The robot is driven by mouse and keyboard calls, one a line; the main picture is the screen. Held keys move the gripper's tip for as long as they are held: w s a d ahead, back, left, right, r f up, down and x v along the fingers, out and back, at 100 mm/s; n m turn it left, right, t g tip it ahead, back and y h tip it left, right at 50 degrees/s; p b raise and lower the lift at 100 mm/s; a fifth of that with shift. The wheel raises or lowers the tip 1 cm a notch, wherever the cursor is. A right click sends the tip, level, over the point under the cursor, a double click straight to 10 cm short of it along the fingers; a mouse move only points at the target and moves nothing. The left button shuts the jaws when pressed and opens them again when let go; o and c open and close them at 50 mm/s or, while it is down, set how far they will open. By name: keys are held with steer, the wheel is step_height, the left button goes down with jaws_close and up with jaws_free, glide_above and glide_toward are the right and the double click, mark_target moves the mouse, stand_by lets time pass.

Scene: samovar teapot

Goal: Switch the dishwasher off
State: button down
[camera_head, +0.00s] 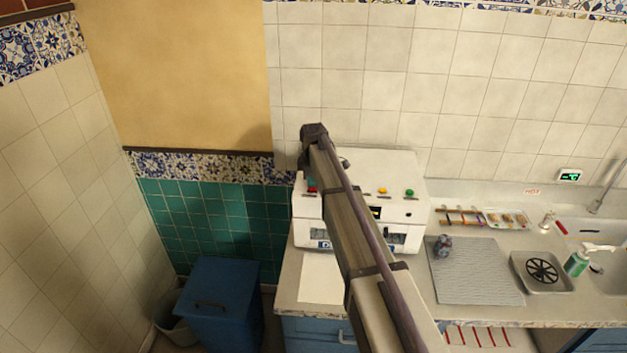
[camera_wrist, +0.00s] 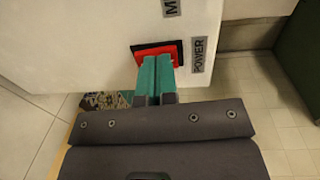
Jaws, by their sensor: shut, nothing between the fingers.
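The dishwasher (camera_head: 385,165) is a white countertop box with yellow and green buttons on its front, left of the sink. Its red switch (camera_wrist: 168,51) sits in a black frame beside a POWER label (camera_wrist: 197,55); the red also shows in the head view (camera_head: 312,190). My gripper (camera_wrist: 156,60) is shut and empty. Its teal fingertips are at the red switch and overlap its lower part in the wrist view. I cannot tell whether they touch it. In the head view the teal tips (camera_head: 311,182) show just above the red, and my arm hides part of the dishwasher's front.
A ridged grey mat (camera_head: 475,280) with a small dark object (camera_head: 443,246) lies right of the dishwasher. A green soap bottle (camera_head: 576,263) stands by the sink (camera_head: 608,282). A blue bin (camera_head: 220,315) stands on the floor at left. The wall is close behind the dishwasher.

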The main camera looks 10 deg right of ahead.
step_height(320, 180, up, 14)
steer(key=s+p, duration=0.1)
steer(key=p, duration=1.2)
steer(key=shift+s+a+p, duration=0.3)
steer(key=shift+p, duration=0.1)
steer(key=shift+f, duration=0.1)
steer(key=shift+w+a, duration=0.1)
steer(key=shift+w, duration=0.7)
steer(key=shift+f, duration=0.1)
steer(key=f+b, duration=0.4)
steer(key=w+f+b, duration=0.1)
steer(key=f+b, duration=0.9)
steer(key=shift+w+d, duration=0.25)
steer(key=shift+w, duration=0.05)
steer(key=shift+r, duration=0.15)
